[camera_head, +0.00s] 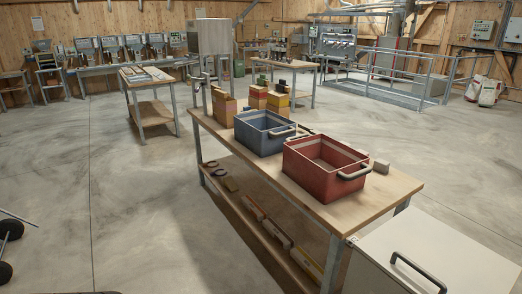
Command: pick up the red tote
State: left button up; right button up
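The red tote (325,169) stands upright on the near part of a long wooden workbench (377,197). Neither of my grippers is in view.
Stacked yellow and red boxes (222,107) stand farther back on the bench. A small grey block (380,167) lies right of the red tote. A white cabinet (440,254) with a dark handle adjoins the bench's near end.

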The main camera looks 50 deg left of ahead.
aim_at(323, 165)
jog(key=u, duration=1.25)
